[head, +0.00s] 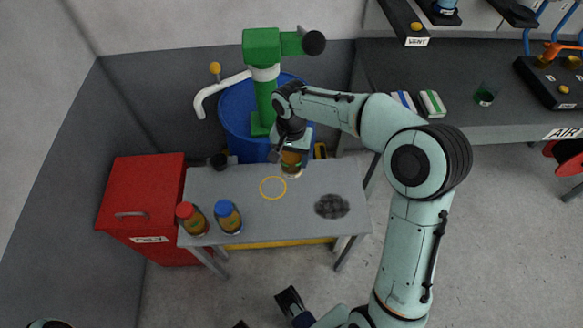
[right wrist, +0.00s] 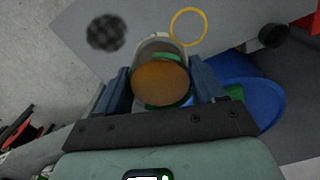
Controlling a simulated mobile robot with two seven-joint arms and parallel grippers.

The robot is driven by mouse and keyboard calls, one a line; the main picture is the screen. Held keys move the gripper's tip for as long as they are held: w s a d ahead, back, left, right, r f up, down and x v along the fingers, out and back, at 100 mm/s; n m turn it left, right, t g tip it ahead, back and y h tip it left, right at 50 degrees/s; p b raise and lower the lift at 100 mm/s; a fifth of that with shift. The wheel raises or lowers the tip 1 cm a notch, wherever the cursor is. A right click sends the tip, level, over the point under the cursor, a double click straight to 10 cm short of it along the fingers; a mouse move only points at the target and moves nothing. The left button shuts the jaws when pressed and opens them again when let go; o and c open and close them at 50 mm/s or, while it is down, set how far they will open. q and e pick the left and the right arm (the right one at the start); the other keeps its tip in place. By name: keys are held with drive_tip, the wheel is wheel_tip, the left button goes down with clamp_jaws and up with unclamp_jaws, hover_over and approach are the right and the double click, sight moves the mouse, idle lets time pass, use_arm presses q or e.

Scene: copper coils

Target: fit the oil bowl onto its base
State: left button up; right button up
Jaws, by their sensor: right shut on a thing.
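My right gripper (head: 290,151) is shut on the oil bowl (head: 291,164), a small clear vessel with amber contents and a green band. It is held over the back of the grey table, right of the yellow ring. In the right wrist view the bowl (right wrist: 160,84) sits between the two blue fingers (right wrist: 161,88), its amber face towards the camera. I cannot tell whether its lower end touches the table. A dark round cup-like part (head: 218,161) is at the table's back left edge; I cannot tell if it is the base.
The grey table (head: 320,180) bears a yellow ring (head: 273,188), a dark mesh-like patch (head: 332,206), a red-capped jar (head: 192,219) and a blue-capped jar (head: 228,217). Behind stands a blue drum (head: 237,110) with a green pump (head: 263,80). A red bin (head: 150,190) is left.

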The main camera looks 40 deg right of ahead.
drive_tip(key=shift+r, duration=1.45)
